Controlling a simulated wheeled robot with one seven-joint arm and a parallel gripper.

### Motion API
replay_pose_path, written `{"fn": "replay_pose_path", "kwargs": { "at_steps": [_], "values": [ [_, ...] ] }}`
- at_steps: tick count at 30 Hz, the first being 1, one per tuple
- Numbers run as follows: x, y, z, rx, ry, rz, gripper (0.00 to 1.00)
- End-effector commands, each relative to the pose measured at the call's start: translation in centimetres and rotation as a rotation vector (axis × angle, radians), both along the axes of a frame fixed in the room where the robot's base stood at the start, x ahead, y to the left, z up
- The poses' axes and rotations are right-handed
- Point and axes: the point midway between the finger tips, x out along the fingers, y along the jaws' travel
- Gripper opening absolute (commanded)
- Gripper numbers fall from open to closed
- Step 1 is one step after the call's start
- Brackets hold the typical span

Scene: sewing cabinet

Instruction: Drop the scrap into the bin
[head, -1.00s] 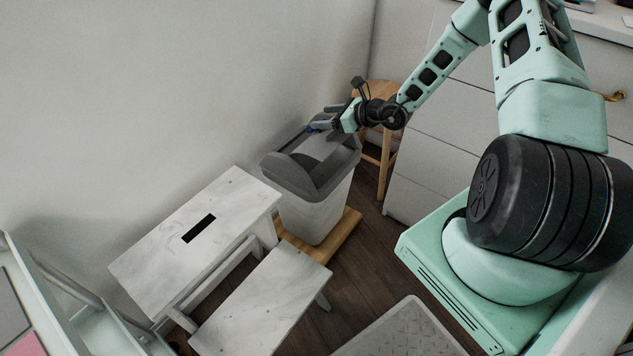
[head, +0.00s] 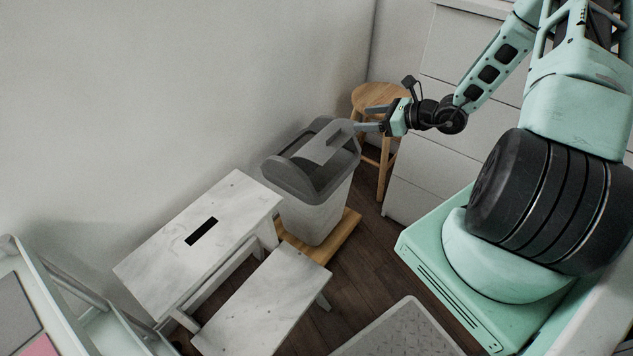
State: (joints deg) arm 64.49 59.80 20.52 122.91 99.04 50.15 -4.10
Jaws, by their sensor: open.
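The bin (head: 318,212) is a light grey tub with a dark grey rim and a grey swing lid (head: 321,148). It stands upright on a wooden board by the wall. The lid is tilted, with dark openings showing beside it. My gripper (head: 360,127) is at the bin's right rear rim, pointing left, with its fingers open and nothing seen between them. I see no scrap in the current view; the inside of the bin is hidden by the lid and rim.
A white step stool (head: 235,207) with a slotted top stands left of the bin, its lower step in front. A round wooden stool (head: 381,95) is behind the bin. White drawers (head: 440,165) stand to the right. Dark floor (head: 345,285) shows between.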

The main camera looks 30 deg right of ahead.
Motion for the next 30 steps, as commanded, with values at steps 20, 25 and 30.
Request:
{"fn": "replay_pose_path", "kwargs": {
  "at_steps": [20,25,30],
  "values": [
    [-3.2,-1.7,1.5,0.002,0.0,0.001,0.67],
    [-3.1,-1.7,1.5,0.001,0.0,0.002,0.67],
    [-2.1,3.1,3.6,-0.071,-0.02,0.198,0.67]
  ]
}}
